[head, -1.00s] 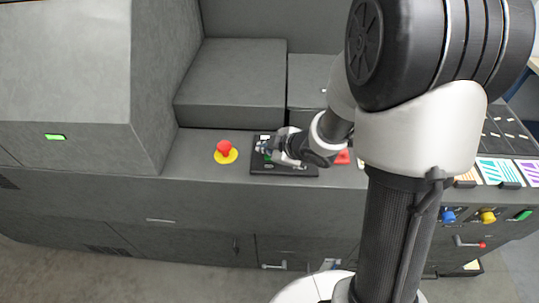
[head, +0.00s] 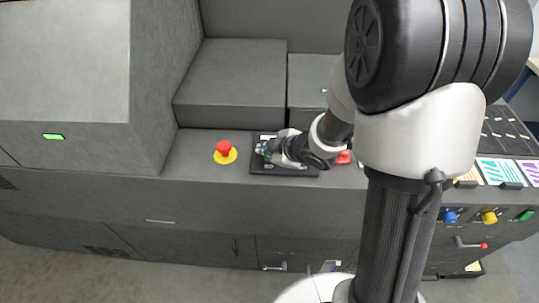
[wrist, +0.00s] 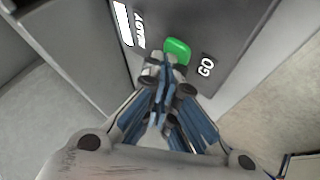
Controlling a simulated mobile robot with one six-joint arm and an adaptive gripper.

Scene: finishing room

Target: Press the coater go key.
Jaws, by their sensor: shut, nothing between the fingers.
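The go key is a green button (wrist: 177,50) beside the white word GO on a dark control panel (wrist: 215,30). In the wrist view my shut, empty gripper (wrist: 165,62) has its fingertips right at the near edge of the green key; I cannot tell whether they touch it. In the head view the panel (head: 262,169) lies on the grey machine ledge, and my gripper (head: 262,150) is low over its left part. The green key is hidden there by my gripper.
A red mushroom button on a yellow base (head: 226,155) stands left of the panel. A red block (head: 344,157) sits right of it, partly behind my arm. Raised grey housings (head: 230,85) stand behind. Blue and yellow knobs (head: 488,217) are on the right front.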

